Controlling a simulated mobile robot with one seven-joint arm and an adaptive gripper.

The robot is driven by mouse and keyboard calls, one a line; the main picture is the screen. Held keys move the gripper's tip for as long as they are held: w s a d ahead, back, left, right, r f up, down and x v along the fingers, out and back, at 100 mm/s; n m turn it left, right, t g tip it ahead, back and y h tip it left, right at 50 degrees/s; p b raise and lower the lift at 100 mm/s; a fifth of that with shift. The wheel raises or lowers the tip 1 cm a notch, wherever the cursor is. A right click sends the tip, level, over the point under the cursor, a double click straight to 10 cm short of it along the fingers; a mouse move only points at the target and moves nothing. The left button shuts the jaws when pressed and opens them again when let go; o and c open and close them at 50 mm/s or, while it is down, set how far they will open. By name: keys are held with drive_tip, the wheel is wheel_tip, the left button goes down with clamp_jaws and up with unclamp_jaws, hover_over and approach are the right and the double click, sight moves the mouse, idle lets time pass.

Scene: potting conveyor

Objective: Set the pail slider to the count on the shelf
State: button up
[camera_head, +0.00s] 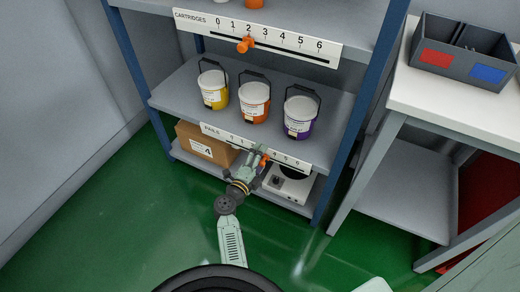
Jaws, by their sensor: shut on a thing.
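Three pails stand in a row on the middle shelf (180,96): a yellow one (213,90), an orange one (254,102) and a purple one (299,117). The white pail slider plate (222,133), marked PAILS, runs along this shelf's front edge. Its orange knob (264,160) is a little left of the 4. My gripper (262,158) is at the plate, shut on the knob, and hides the middle numbers. The exact mark under the knob cannot be read.
Above is the cartridges slider plate (330,48) with an orange knob (245,44) near 2. A cardboard box (205,146) and a white device (289,183) sit on the bottom shelf. A white table (455,110) with a divided bin (463,53) stands at right. Green floor is clear at left.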

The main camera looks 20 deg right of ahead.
drive_tip(key=shift+w+a+r, duration=0.1)
drive_tip(key=shift+a+r, duration=0.15)
drive_tip(key=shift+r, duration=0.25)
drive_tip(key=shift+w+a+r, duration=0.1)
drive_tip(key=shift+a+r, duration=0.15)
drive_tip(key=shift+r, duration=0.25)
drive_tip(key=shift+c, duration=0.9)
drive_tip(key=shift+o, duration=0.3)
drive_tip(key=shift+s+a, duration=0.2)
drive_tip(key=shift+a, duration=0.1)
drive_tip(key=shift+s+a+r+t+p, duration=0.35)
drive_tip(key=shift+s+a+p, duration=0.1)
drive_tip(key=shift+s+a, duration=0.1)
drive_tip(key=c, duration=0.3)
drive_tip(key=shift+f+p+v, duration=0.3)
drive_tip(key=shift+p+v, duration=0.2)
drive_tip(key=shift+v, duration=1)
drive_tip(key=shift+f+p+v, duration=0.25)
drive_tip(key=shift+p+v, duration=0.3)
drive_tip(key=shift+v, duration=1)
drive_tip(key=shift+f+p+v, duration=0.3)
drive_tip(key=shift+p+v, duration=0.2)
drive_tip(key=shift+v, duration=1)
drive_tip(key=shift+s+d, duration=0.1)
drive_tip(key=shift+s, duration=0.1)
